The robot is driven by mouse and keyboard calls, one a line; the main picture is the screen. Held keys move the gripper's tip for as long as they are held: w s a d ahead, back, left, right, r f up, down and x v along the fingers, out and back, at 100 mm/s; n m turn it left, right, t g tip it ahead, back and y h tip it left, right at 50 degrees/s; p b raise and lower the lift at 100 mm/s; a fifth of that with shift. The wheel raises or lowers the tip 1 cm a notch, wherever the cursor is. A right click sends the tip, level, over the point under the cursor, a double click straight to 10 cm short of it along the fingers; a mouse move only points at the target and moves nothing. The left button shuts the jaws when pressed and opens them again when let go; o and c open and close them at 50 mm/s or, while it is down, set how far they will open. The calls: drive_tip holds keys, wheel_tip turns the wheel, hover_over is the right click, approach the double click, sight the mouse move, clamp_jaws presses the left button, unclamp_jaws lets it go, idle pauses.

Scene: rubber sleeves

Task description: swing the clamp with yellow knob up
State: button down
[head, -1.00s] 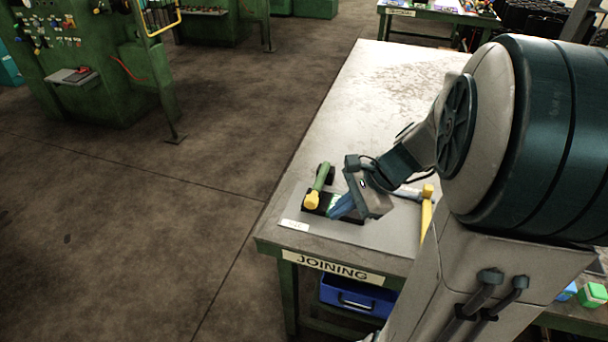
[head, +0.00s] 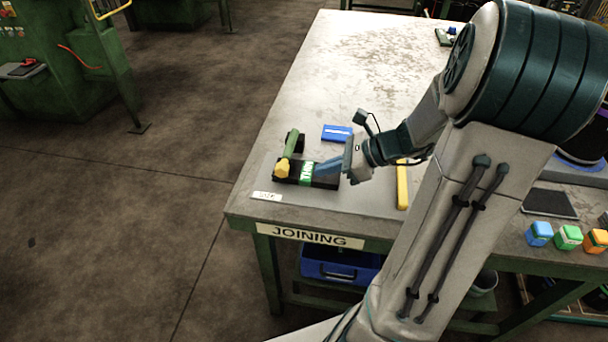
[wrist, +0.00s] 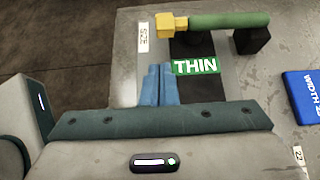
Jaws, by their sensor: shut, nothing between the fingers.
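The clamp is a green bar (head: 291,147) with a yellow knob (head: 282,168) at its near end. It lies low, roughly level, running from a black post over a black base (head: 325,182) with a green THIN label (head: 307,171). In the wrist view the yellow knob (wrist: 168,25) is at the top centre, and the green bar (wrist: 228,20) runs right to the post. My gripper (head: 318,170) has blue fingers together and empty. In the wrist view its fingertips (wrist: 158,68) are beside the THIN label (wrist: 195,67), apart in the picture from the knob.
A blue block (head: 337,132) lies behind the base, and a yellow bar (head: 402,185) lies to the right on the grey mat. A white label (head: 267,196) is at the mat's near left. Coloured cubes (head: 568,237) stand far right.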

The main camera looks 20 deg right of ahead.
sight(293, 190)
drive_tip(key=b+x, duration=0.1)
drive_tip(key=x, duration=0.8)
drive_tip(key=shift+w+a+f+b, duration=0.1)
drive_tip(key=shift+a+f+b, duration=0.05)
drive_tip(key=shift+a+b, duration=0.15)
drive_tip(key=shift+d, duration=0.1)
